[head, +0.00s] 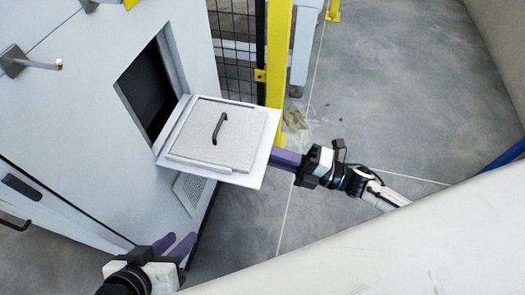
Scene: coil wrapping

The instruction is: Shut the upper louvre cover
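The upper louvre cover (226,134) is a pale flap with a dark handle (220,128). It stands open, swung down and out from the dark opening (148,90) in the white cabinet. My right gripper (273,157) is at the cover's right edge, with its purple fingers partly hidden by the cover. Whether it touches or grips the edge cannot be told. My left gripper (175,243) is low in the view, below the cover and apart from it. Its two purple fingers show with a gap and nothing between them.
A lower louvred grille (193,191) sits on the cabinet below the cover. A yellow post (277,60) and black mesh fence (235,50) stand behind. A large pale surface (430,240) fills the lower right. The grey floor (400,90) at right is mostly clear.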

